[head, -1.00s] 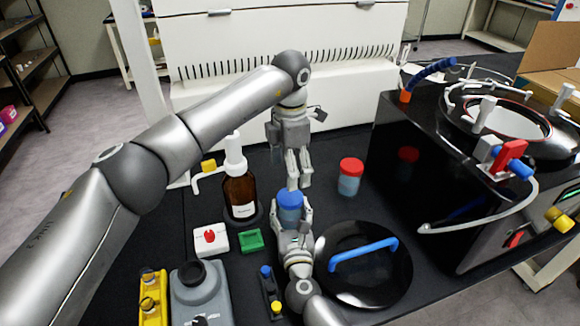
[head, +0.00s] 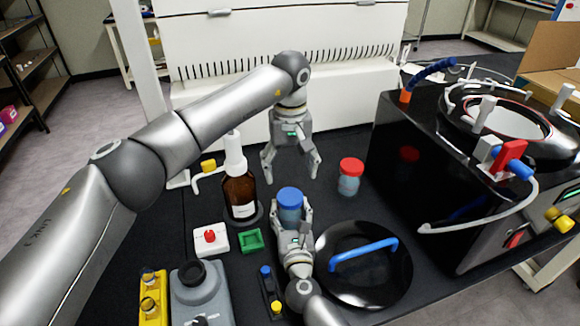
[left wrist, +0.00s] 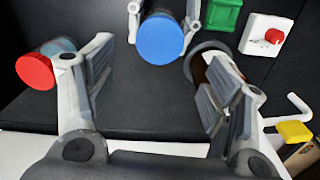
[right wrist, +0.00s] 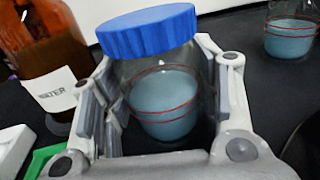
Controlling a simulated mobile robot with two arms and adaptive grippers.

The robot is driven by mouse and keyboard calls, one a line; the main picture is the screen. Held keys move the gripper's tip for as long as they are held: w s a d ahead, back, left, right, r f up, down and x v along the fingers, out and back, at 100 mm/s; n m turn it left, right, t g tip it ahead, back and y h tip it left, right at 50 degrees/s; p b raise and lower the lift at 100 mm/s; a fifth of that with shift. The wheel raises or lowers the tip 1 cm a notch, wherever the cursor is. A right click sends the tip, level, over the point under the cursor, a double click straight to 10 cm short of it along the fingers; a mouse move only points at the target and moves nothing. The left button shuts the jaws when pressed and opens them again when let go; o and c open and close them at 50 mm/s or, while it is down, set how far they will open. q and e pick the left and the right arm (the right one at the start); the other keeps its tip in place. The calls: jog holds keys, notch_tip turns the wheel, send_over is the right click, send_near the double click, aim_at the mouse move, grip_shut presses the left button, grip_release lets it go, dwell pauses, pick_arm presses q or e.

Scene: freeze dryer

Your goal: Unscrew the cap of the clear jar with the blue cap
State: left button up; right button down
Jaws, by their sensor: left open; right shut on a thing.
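The clear jar (right wrist: 165,95) with the blue cap (right wrist: 150,30) holds blue-grey contents and stands upright in front of the brown bottle's right side. The blue cap also shows in the head view (head: 289,197) and in the left wrist view (left wrist: 160,39); it sits on the jar. My right gripper (head: 292,222) is shut on the jar's body below the cap. My left gripper (head: 291,172) is open and empty, above and behind the jar, with its fingers pointing down and spread wide. The cap lies a little beyond its fingertips in the left wrist view.
A red-capped jar (head: 350,176) stands to the right. A brown dispenser bottle (head: 240,190) stands close on the left. A black round lid (head: 350,285) with a blue handle lies at front right. A red-button box (head: 210,238) and green block (head: 251,240) are at front left.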

aim_at(290, 196)
pick_arm(q)
jog(key=m, duration=0.2)
jog(key=shift+m, duration=0.3)
jog(key=shift+f, duration=0.2)
notch_tip(290, 196, down, 8)
jog(key=shift+r, duration=0.15)
